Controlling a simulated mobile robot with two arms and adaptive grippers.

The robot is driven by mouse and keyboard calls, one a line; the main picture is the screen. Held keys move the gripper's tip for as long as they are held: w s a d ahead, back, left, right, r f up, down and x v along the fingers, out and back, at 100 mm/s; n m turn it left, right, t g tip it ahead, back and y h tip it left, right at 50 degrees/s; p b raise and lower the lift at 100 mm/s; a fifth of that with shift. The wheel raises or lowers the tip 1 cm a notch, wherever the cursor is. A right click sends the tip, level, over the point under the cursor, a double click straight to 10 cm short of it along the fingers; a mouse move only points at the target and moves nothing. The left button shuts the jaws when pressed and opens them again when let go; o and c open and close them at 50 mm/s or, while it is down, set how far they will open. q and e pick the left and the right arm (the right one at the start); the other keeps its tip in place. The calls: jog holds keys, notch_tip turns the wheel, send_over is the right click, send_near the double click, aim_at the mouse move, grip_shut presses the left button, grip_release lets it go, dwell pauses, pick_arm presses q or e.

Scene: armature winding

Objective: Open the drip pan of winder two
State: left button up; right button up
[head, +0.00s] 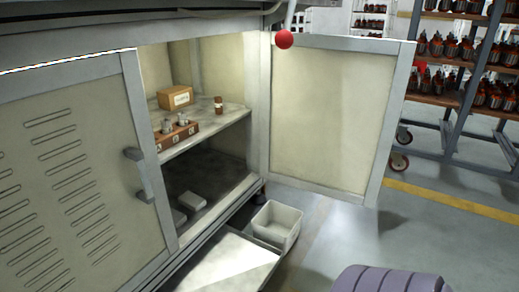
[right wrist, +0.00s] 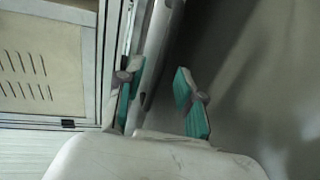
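Winder two appears to be the cream cabinet (head: 60,170), though no label is readable. A pale, flat pan-like panel (head: 228,264) juts out below its open bay at the bottom of the head view. It may be the drip pan, and its near part is cut off by the frame. My right gripper (right wrist: 157,98) shows in the right wrist view with its teal-padded fingers apart and nothing seen held between them. Its left finger is close to a grey metal edge (right wrist: 150,60); contact cannot be told. Neither gripper shows in the head view.
The cabinet's right door (head: 325,115) stands wide open. Inside, a shelf (head: 215,130) holds a small box (head: 175,97) and parts. A white bin (head: 277,225) stands on the floor beside the panel. A red ball knob (head: 284,39) hangs above. Floor at right is mostly clear.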

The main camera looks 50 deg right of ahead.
jog(key=v, duration=0.8)
jog(key=shift+s, duration=0.25)
jog(key=shift+r, duration=0.1)
